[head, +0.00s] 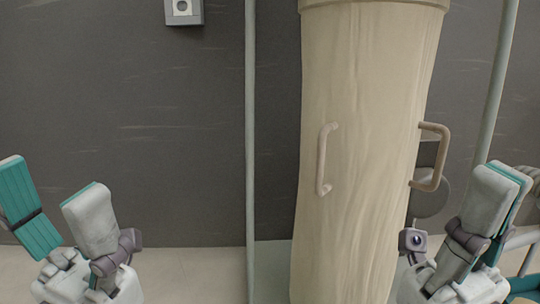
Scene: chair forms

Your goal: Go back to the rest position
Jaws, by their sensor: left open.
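My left gripper (50,190) is at the lower left of the head view. Its two fingers stand apart, with a teal inner pad showing on the left one, and nothing is between them. My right gripper (496,182) is at the lower right, seen from the side. One grey finger with a teal edge covers most of what lies behind it, so the gap between its fingers is hidden. No held thing shows in it. Both grippers point upward, apart from the tall beige padded form (365,140) standing between them.
The beige form has a handle (324,160) on its front and another (440,158) on its right side, close to my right gripper. Thin upright poles (250,120) stand at its left and right (497,80). A dark wall (150,120) with a small grey box (183,10) is behind.

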